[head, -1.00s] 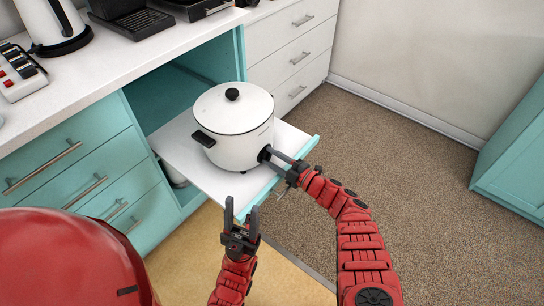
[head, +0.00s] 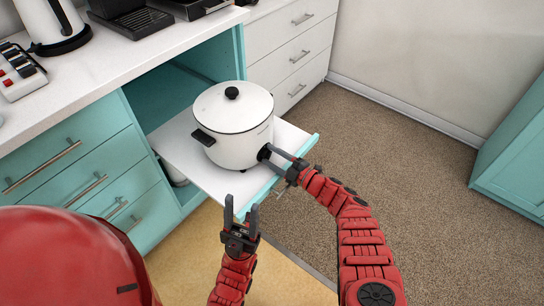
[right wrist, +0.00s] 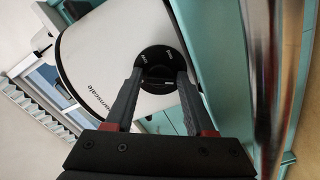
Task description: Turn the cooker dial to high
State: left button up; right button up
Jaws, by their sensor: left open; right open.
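The white cooker (head: 236,128) with a black-knobbed lid stands on a white pull-out shelf (head: 182,155). Its black dial (head: 264,153) is low on its front right side. In the right wrist view the dial (right wrist: 156,68) has small white lettering around its rim, too small to read surely. My right gripper (head: 282,160) is at the dial, with its open fingers on either side of the dial's middle in the right wrist view (right wrist: 155,90). I cannot tell whether they touch it. My left gripper (head: 240,212) is open and empty in front of the shelf, apart from the cooker.
The shelf sticks out of a teal cabinet, with teal drawers (head: 75,170) to its left and white drawers (head: 295,60) behind. A counter (head: 75,90) above holds a kettle (head: 55,25) and other appliances. The floor (head: 400,150) to the right is clear.

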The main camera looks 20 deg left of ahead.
jog(key=p+v, duration=0.5)
jog(key=v, duration=1.2)
jog(key=shift+d, duration=0.2)
jog(key=shift+s, duration=0.1)
